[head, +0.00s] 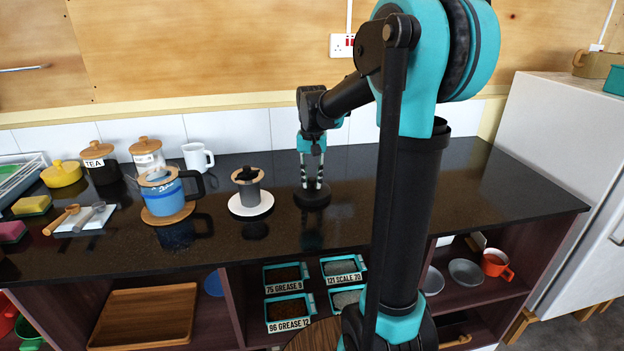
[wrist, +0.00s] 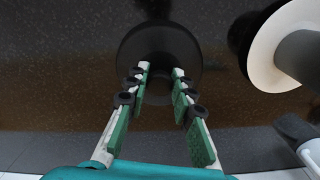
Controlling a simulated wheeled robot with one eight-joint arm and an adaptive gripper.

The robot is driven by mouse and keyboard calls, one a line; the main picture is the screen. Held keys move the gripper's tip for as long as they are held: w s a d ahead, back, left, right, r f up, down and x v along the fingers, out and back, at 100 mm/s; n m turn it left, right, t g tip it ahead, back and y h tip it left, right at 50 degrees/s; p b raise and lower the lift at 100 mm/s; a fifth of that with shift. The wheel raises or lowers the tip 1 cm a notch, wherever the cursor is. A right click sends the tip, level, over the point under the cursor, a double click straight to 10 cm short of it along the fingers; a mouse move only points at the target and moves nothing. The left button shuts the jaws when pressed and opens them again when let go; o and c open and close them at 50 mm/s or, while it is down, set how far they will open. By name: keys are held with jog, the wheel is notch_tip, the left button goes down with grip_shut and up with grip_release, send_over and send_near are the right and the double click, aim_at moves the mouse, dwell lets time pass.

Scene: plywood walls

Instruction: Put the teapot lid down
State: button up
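The teapot lid (head: 312,197) looks like a round black disc at the middle of the dark counter, and it also shows in the wrist view (wrist: 189,50). My gripper (head: 313,184) points straight down over its centre. In the wrist view, my gripper's fingers (wrist: 161,71) are partly closed around a dark knob in the middle of the disc. The lid lies flat, at or very near the counter; any small gap under it cannot be told. The blue teapot (head: 172,197), with a black handle, stands on a round wooden trivet (head: 168,217) at the left.
Jars (head: 100,170), a white mug (head: 196,158) and a yellow pot (head: 62,174) stand at the back left. The counter (head: 450,190) is clear to the right.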

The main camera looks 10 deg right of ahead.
aim_at(312, 179)
jog(key=o, duration=0.4)
notch_tip(312, 179, up, 12)
jog(key=shift+r, duration=0.2)
dwell(0.4)
